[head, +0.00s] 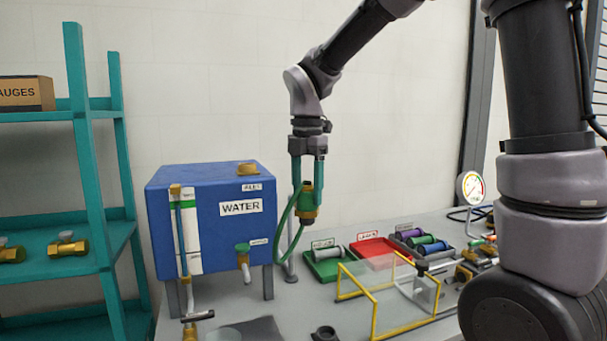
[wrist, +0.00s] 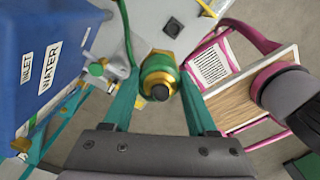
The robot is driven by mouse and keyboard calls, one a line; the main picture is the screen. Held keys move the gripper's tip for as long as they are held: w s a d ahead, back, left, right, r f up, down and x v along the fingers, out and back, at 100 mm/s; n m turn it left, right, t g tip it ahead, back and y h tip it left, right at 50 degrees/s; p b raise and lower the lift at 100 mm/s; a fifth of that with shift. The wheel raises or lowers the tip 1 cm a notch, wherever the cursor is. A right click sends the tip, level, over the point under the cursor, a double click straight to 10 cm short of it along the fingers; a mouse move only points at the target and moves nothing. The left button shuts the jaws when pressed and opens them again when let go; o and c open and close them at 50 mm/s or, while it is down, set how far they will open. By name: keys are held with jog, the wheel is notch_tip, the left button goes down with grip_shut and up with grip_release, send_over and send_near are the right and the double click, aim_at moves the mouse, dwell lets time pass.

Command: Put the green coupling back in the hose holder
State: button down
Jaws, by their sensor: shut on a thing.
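My gripper (head: 307,172) is shut on the green coupling (head: 307,204), which has brass-coloured parts, and holds it upright above the bench, right of the blue water tank. In the wrist view the coupling (wrist: 158,77) sits between the two teal fingers of my gripper (wrist: 160,90), with its dark end towards the camera. A green hose (head: 284,222) runs from the coupling and curves down to the left. A dark ring-like fitting (head: 325,333) stands at the bench's front; I cannot tell if it is the hose holder.
The blue water tank (head: 212,222) stands close on the left. A green tray (head: 327,268), a red tray (head: 381,251) and a clear guard with yellow edges (head: 390,296) are to the right. A gauge (head: 471,187) stands farther right. The bench front has some bare room.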

jog(key=s+d+f, duration=0.1)
jog(key=d+f, duration=0.1)
jog(key=f, duration=0.9)
jog(key=s+d+f+n, duration=0.1)
jog(key=d+f, duration=0.1)
jog(key=f, duration=0.9)
jog(key=shift+d, duration=0.4)
